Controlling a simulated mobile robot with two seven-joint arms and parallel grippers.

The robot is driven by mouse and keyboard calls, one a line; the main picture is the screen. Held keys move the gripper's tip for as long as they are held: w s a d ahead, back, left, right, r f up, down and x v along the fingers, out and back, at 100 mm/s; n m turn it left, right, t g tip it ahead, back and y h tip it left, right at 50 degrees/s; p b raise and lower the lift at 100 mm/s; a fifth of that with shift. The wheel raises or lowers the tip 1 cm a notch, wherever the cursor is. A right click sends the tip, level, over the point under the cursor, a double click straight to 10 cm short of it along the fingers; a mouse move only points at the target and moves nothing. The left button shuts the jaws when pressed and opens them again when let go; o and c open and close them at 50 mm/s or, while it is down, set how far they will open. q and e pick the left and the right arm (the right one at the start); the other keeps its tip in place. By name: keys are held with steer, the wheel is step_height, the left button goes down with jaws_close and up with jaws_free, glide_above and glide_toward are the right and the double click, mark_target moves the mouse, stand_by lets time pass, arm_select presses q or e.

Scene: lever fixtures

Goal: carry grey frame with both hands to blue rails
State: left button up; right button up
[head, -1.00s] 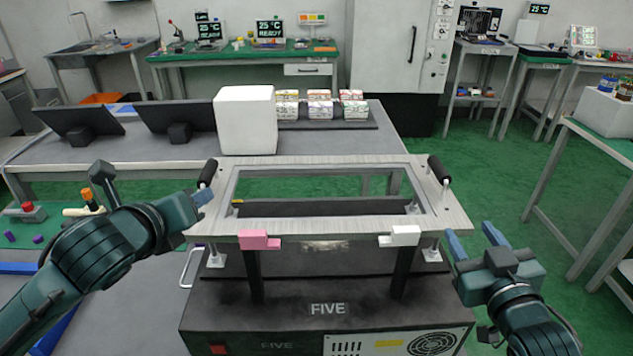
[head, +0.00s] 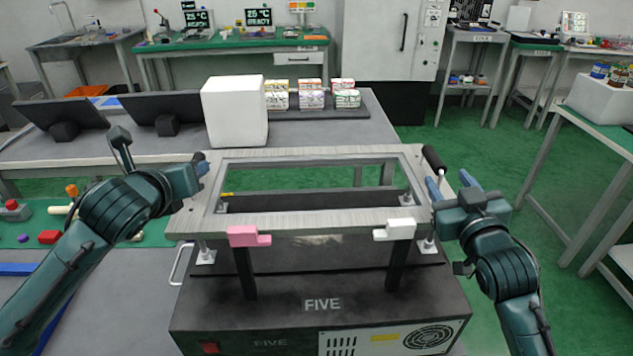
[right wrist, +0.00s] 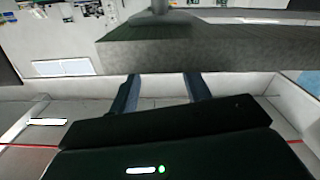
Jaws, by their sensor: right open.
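The grey frame (head: 330,222) lies flat on small supports above a dark machine in the head view, with an open rectangular middle. Its right black handle (head: 433,158) stands clear; its left handle is hidden behind my left gripper. My left gripper (head: 203,164) is at the frame's left end; its jaws are too small and hidden to judge. My right gripper (head: 450,184) is open at the right end, just short of the handle. In the right wrist view, its two fingers (right wrist: 160,92) are apart below the frame's edge (right wrist: 215,52). I cannot make out blue rails; a blue strip (head: 18,269) shows at the left.
The dark machine (head: 322,306) carries a pink block (head: 247,236) and a white block (head: 394,230) on black posts in front of the frame. A white box (head: 235,112) and dark panels stand on the table behind. Green floor (head: 490,150) is free at the right.

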mark_target(443, 169)
arm_select(q)
steer(key=x, duration=0.6)
arm_select(e)
steer(key=w, duration=0.6)
steer(key=shift+a, duration=0.25)
arm_select(q)
steer(key=shift+c, duration=0.6)
arm_select(e)
steer(key=shift+c, duration=0.6)
arm_select(q)
jaws_close()
arm_select(e)
jaws_close()
arm_select(q)
steer(key=shift+r, duration=0.3)
arm_select(e)
steer(key=shift+r, duration=0.3)
